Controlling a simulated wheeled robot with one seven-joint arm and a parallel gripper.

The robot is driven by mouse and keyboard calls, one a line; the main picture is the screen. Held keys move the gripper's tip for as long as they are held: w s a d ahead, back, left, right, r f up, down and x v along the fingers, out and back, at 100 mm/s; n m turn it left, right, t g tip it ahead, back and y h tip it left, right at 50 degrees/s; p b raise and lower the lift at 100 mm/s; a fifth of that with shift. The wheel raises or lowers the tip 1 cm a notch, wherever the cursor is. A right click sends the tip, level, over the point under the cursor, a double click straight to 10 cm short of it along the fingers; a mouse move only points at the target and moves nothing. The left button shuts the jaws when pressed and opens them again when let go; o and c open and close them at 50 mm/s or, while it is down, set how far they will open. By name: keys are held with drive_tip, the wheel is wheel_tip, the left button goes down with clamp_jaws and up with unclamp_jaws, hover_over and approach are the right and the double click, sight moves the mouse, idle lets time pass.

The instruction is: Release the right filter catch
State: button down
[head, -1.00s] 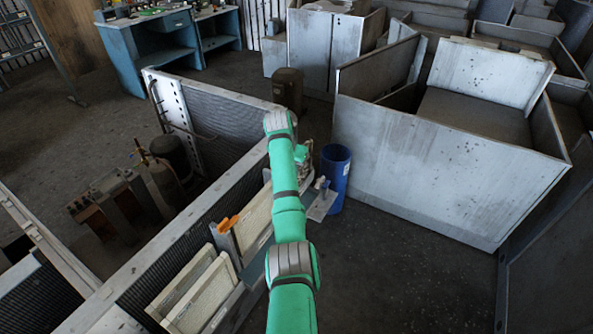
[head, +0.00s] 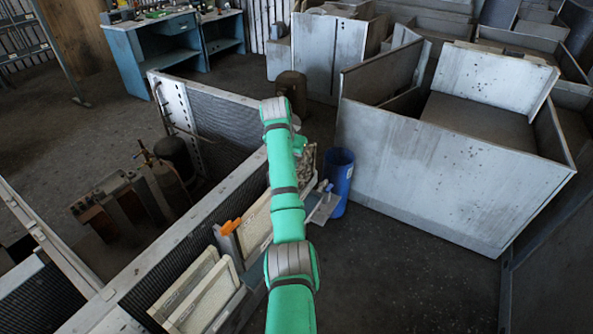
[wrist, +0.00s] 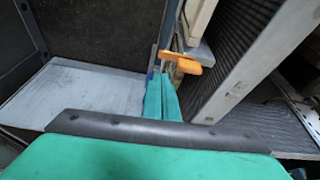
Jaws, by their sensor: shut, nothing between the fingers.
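An orange catch (head: 230,227) sits at the top of a grey post between pale framed filter panels in the head view. I cannot tell whether it is the right one of a pair. The wrist view shows an orange catch (wrist: 182,62) sticking out sideways, beside the pale filter edge. My gripper (wrist: 161,78) shows there as two green fingers lying together, shut and empty. Its tips appear just left of and below the orange catch in that picture. I see no clear contact. In the head view my green arm hides much of the gripper's area.
Pale filter panels (head: 200,290) lean along the ribbed housing wall (head: 180,250). A blue bin (head: 338,178) stands right of my arm. A large grey metal box (head: 440,180) is farther right.

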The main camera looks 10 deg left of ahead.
drive_tip(key=r, duration=0.1)
drive_tip(key=s+r, duration=0.1)
drive_tip(key=r, duration=0.1)
drive_tip(key=shift+s+d+r, duration=0.2)
drive_tip(key=shift+s+d, duration=0.15)
drive_tip(key=shift+s, duration=0.05)
drive_tip(key=shift+a, duration=0.1)
